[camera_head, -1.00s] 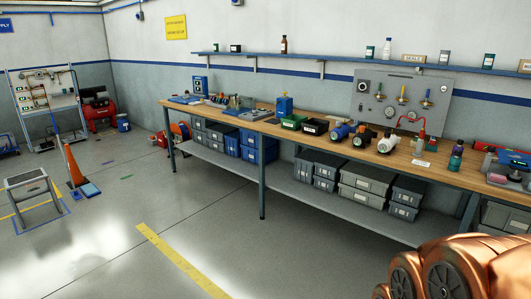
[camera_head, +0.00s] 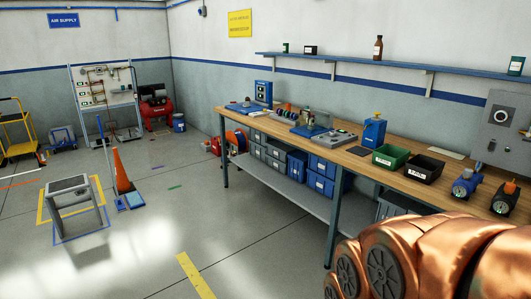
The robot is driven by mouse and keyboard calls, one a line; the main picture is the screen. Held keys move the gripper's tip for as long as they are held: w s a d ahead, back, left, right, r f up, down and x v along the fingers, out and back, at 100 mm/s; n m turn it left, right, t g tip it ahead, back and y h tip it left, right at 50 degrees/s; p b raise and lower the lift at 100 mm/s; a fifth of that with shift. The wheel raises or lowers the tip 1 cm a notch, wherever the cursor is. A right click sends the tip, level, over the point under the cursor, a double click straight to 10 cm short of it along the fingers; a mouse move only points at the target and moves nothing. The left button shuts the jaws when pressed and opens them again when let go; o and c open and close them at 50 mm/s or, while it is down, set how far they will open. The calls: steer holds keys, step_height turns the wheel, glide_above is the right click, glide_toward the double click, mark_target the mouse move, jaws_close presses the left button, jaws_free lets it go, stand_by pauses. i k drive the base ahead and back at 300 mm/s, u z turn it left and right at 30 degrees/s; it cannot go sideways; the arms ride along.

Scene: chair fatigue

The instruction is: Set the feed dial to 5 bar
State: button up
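No dial marked as the feed dial can be read from here. A pale panel on a blue stand (camera_head: 104,87) at the back left carries pipes and small fittings, right of the blue AIR SUPPLY sign (camera_head: 63,20). Their scales are too small to read. A grey wall panel (camera_head: 510,125) is cut off at the right edge; it has a round dark-rimmed dial (camera_head: 502,117) with an unreadable face. Only my copper-coloured arm shows at the lower right; my gripper is out of view.
A long workbench (camera_head: 350,158) runs along the right wall. A red compressor (camera_head: 157,108) stands beside the panel stand. An orange cone (camera_head: 122,171), a grey step stool (camera_head: 73,193) and a yellow trolley (camera_head: 18,135) stand at the left. The middle floor is open.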

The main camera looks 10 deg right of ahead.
mark_target(501, 115)
steer(key=z, duration=0.35)
steer(key=i, duration=1.95)
steer(key=z, duration=1.15)
steer(key=i, duration=0.9)
steer(key=z, duration=0.45)
